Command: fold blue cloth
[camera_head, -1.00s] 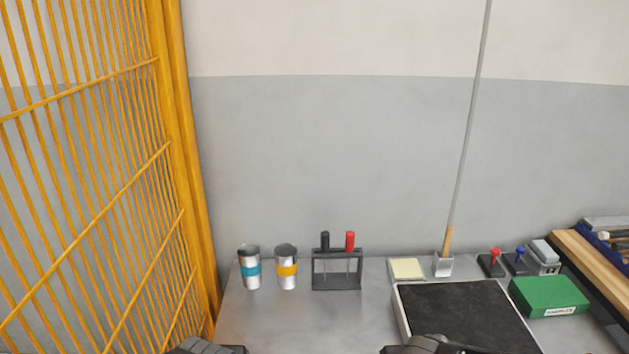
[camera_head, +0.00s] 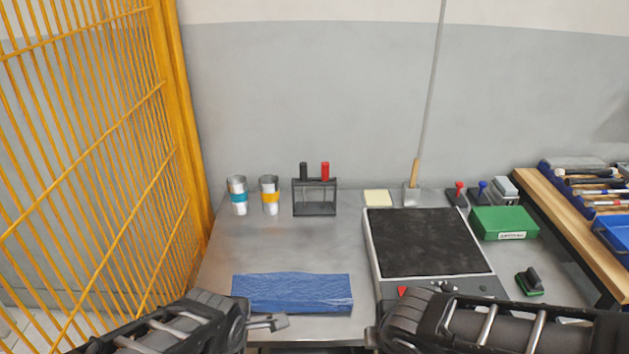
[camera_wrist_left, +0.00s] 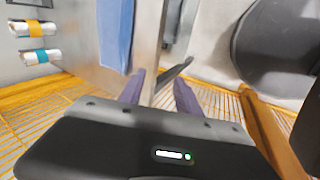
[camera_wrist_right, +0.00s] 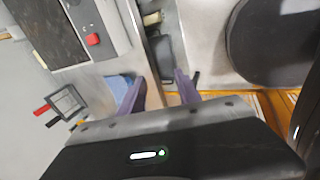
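The blue cloth (camera_head: 292,291) lies as a flat, wrinkled rectangle near the front edge of the grey table. It also shows in the left wrist view (camera_wrist_left: 116,34), and partly behind a finger in the right wrist view (camera_wrist_right: 124,84). My left gripper (camera_head: 270,322) is just in front of the cloth's near edge, apart from it. In its wrist view its fingers (camera_wrist_left: 160,92) are spread with nothing held. My right gripper (camera_head: 371,337) is to the right of the cloth's near right corner. Its fingers (camera_wrist_right: 161,90) are also spread and empty in its wrist view.
A black-topped device (camera_head: 425,243) stands right of the cloth. A yellow fence (camera_head: 95,150) borders the left. The table between cloth and cups is clear.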

